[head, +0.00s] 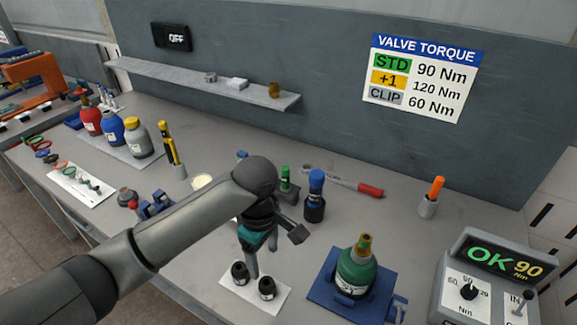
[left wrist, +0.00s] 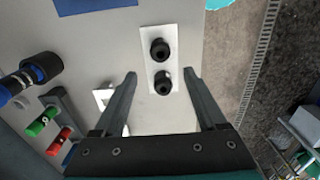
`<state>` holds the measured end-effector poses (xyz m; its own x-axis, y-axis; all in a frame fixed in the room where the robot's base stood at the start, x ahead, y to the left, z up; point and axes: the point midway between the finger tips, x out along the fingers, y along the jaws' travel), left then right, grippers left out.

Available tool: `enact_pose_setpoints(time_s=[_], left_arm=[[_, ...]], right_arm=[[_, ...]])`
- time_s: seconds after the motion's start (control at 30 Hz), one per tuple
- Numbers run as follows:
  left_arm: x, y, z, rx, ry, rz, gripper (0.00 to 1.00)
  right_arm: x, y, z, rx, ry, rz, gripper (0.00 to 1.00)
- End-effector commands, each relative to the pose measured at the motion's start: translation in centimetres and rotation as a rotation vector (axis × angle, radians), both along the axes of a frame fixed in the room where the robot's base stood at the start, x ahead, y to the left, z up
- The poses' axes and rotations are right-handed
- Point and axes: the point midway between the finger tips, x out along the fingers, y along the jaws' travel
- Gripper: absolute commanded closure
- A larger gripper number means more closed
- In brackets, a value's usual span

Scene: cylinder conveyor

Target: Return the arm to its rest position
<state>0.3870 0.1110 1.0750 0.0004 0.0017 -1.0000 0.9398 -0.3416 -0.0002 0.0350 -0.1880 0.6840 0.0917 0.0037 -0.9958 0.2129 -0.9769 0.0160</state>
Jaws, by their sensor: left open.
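My left arm reaches in from the left in the head view, over the middle of the workbench (head: 330,235). Its gripper (head: 275,262) points down behind two small black caps. In the left wrist view the jaws (left wrist: 158,85) are apart with nothing held between them. The caps (left wrist: 160,50) stand on a white card, and both also show in the head view, one (head: 240,273) left of the other (head: 267,288). How far the fingertips are above the card, I cannot tell. My right gripper is not in view.
A green cylinder (head: 357,268) stands on a blue base (head: 322,290) right of the gripper. A blue-topped black bottle (head: 315,198) stands behind it. A torque unit (head: 490,285) reading OK 90 is at the right. Red, blue and grey cylinders (head: 138,140) stand at the back left.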

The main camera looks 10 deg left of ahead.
Motion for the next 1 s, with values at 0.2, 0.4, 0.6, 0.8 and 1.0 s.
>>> enact_pose_setpoints(time_s=[0.2, 0.4, 0.6, 0.8, 1.0], left_arm=[[-0.9, -1.0, -0.7, -0.029, -0.009, -0.081, 0.26], [-4.1, -3.8, -2.3, -0.122, -0.080, -0.386, 0.26], [-7.3, -5.0, -3.2, -0.165, -0.202, -0.690, 0.26], [-10.3, -3.7, -3.5, -0.115, -0.310, -0.939, 0.26], [-13.3, -0.6, -3.6, 0.003, -0.347, -1.136, 0.26]], right_arm=[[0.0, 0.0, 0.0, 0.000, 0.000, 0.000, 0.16], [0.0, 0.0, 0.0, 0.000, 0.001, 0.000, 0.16], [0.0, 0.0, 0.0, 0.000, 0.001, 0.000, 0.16], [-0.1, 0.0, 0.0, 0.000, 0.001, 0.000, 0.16], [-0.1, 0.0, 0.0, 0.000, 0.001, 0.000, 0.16]])
